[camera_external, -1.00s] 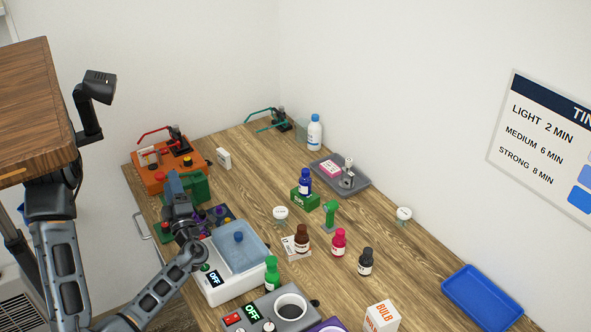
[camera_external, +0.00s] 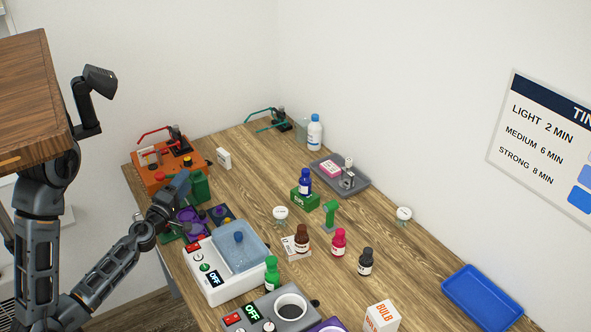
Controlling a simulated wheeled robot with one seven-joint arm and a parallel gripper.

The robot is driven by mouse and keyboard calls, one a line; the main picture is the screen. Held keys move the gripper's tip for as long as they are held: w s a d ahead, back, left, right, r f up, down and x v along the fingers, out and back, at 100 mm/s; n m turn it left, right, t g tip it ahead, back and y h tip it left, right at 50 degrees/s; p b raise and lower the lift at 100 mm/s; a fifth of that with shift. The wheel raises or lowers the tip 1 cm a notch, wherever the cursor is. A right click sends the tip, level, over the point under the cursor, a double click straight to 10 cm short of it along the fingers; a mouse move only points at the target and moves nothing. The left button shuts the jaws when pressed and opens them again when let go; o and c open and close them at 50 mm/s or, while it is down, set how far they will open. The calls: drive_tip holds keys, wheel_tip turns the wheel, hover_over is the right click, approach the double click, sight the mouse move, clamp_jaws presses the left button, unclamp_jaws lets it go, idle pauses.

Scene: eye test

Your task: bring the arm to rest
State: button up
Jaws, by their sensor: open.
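My gripper (camera_external: 181,184) is at the end of my arm, above the far left part of the wooden table (camera_external: 375,225). It is open, though its fingertips are small and hard to make out. It is beside a dark green object (camera_external: 201,187); I cannot tell whether they touch. Nothing shows held in it. My arm reaches in from the lower left and is bent at the elbow.
An orange device (camera_external: 158,178) stands behind my gripper. A purple and dark device (camera_external: 192,221) is below it, and a white water bath (camera_external: 215,280) is to the lower right. Several bottles stand mid-table. A blue tray (camera_external: 482,298) lies at the right.

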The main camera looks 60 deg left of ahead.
drive_tip(key=s+a+f+m+h+b, duration=0.1)
drive_tip(key=s+f+m+h+b, duration=0.15)
drive_tip(key=s+m, duration=0.45)
drive_tip(key=s+a+f+m+h+b, duration=0.1)
drive_tip(key=s+a+f+m+b, duration=0.15)
drive_tip(key=s+m, duration=0.45)
drive_tip(key=s+d+f+m+h+b, duration=0.2)
drive_tip(key=d+f+m+h, duration=0.1)
drive_tip(key=d, duration=0.4)
drive_tip(key=s+d+f+m+g+h+b, duration=0.1)
drive_tip(key=s+d+f+m+h+b, duration=0.1)
drive_tip(key=s+d+f+m+h, duration=0.1)
drive_tip(key=d+f+m+h, duration=0.1)
drive_tip(key=d+f+m, duration=0.1)
drive_tip(key=d+f, duration=0.1)
drive_tip(key=shift+s+d+f, duration=0.25)
drive_tip(key=shift+s+d, duration=0.05)
drive_tip(key=shift+d, duration=0.5)
drive_tip(key=shift+h, duration=0.25)
drive_tip(key=o, duration=0.3)
